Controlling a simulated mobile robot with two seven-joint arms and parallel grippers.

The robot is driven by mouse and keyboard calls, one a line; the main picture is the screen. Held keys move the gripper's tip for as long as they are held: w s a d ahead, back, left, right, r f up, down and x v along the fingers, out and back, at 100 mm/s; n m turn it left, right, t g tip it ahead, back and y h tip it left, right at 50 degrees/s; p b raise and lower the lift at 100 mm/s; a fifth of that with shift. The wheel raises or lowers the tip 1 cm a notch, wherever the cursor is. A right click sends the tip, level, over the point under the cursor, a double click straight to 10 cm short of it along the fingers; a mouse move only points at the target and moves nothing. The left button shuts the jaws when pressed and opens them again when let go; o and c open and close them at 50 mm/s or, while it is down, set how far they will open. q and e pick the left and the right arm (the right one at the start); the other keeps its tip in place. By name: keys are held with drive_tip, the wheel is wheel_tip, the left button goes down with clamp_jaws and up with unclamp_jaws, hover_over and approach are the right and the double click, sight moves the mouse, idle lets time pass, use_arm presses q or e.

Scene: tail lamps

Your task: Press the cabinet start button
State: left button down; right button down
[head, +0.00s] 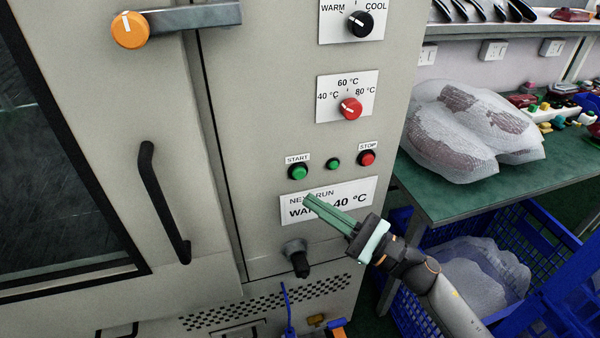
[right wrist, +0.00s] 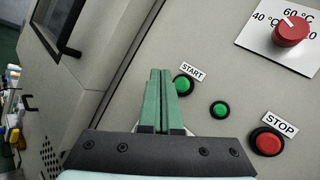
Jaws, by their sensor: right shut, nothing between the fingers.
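The green start button (head: 299,172) sits under a START label on the cabinet's (head: 250,110) front panel. In the right wrist view the start button (right wrist: 182,85) shows just right of my fingertips, partly hidden by them. I cannot tell whether the fingertips touch the panel. My left gripper is not in view.
A small green button (head: 333,163) and a red stop button (head: 367,158) are right of the start button. A red temperature knob (head: 350,108) and black mode knob (head: 360,23) are above. A dark connector (head: 298,258) juts out below. A green table (head: 480,190) with wrapped parts stands right.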

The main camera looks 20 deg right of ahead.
sight(293, 175)
drive_tip(key=shift+w+a+b, duration=0.1)
drive_tip(key=shift+w+b, duration=0.55)
drive_tip(key=shift+w, duration=1.45)
idle(0.4)
drive_tip(key=shift+w+b, duration=0.4)
drive_tip(key=shift+w+b, duration=0.35)
drive_tip(key=shift+w, duration=0.15)
idle(0.5)
idle(0.4)
drive_tip(key=shift+s, duration=0.95)
